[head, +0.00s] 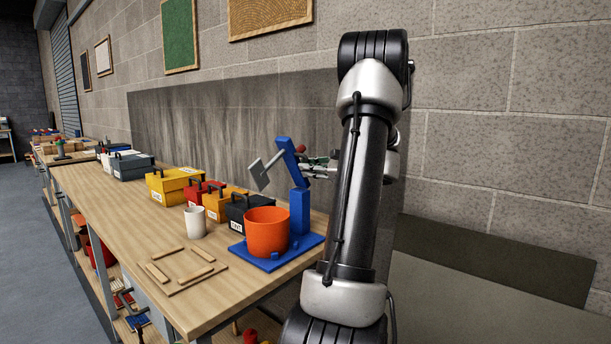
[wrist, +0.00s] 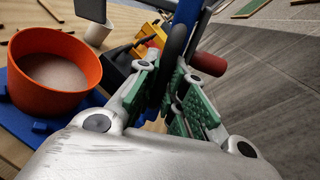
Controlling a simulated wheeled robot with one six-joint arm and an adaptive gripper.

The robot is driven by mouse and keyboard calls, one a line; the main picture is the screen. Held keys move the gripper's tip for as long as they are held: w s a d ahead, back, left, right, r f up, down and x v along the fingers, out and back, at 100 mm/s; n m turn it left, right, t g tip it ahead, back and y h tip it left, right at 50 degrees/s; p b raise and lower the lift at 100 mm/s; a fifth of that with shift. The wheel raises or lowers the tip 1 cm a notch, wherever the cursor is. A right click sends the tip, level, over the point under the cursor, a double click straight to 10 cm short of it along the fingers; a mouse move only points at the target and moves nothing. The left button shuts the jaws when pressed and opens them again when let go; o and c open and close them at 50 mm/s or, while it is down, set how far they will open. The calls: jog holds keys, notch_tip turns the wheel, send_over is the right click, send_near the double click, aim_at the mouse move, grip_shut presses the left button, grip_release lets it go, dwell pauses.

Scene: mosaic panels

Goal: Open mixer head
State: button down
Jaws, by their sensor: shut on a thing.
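The mixer has a blue base (head: 313,241), a blue upright post (head: 299,211) and a blue head (head: 289,158) that is tilted up at a steep angle. A grey flat paddle (head: 259,176) hangs off the head, clear of the bowl. The orange bowl (head: 267,231) stands on the base and holds a pale filling; it also shows in the wrist view (wrist: 88,72). My gripper (head: 318,167) is at the head's right side. In the wrist view its green-padded fingers (wrist: 176,82) are closed around a dark curved handle by the blue head (wrist: 186,12).
A white cup (head: 195,222) and several wooden strips (head: 168,253) lie left of the mixer. Black, orange, red and yellow toolboxes (head: 173,186) line the bench behind. A red cylinder (wrist: 208,64) shows beside my fingers. The wall is close behind.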

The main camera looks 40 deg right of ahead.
jog(key=shift+w+d+r+m+t+y, duration=0.1)
jog(key=shift+d+m+t+y, duration=0.1)
jog(key=shift+d+m, duration=0.85)
jog(key=shift+d+r+m+t+y, duration=0.1)
jog(key=shift+d+m+t+y, duration=0.1)
jog(key=shift+d+m, duration=0.85)
jog(key=shift+w+d+r+m+t+y, duration=0.15)
jog(key=shift+d+m, duration=0.55)
jog(key=shift+m, duration=0.7)
jog(key=shift+s, duration=0.1)
jog(key=shift+f, duration=0.1)
jog(key=c, duration=1.5)
grip_release()
jog(key=shift+d, duration=0.1)
jog(key=shift+s, duration=0.1)
jog(key=v, duration=1.1)
jog(key=shift+s, duration=0.4)
